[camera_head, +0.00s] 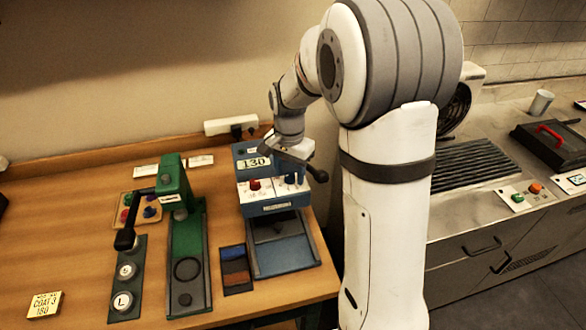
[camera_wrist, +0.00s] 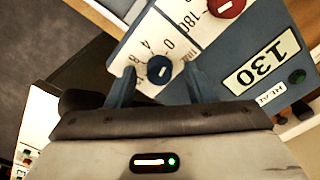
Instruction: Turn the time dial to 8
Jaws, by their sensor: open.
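A blue heat-press machine (camera_head: 279,206) stands at the back of the wooden table, with a display reading 130. In the wrist view the time dial (camera_wrist: 160,69) lies between the two blue fingertips of my gripper (camera_wrist: 160,77). The fingers are open, with a visible gap on each side of the dial. The scale marks around it are small and upside down; I cannot tell its exact setting. The red dial (camera_wrist: 226,6) shows at the top.
A black-knobbed lever (camera_head: 318,175) juts out at the machine's right.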

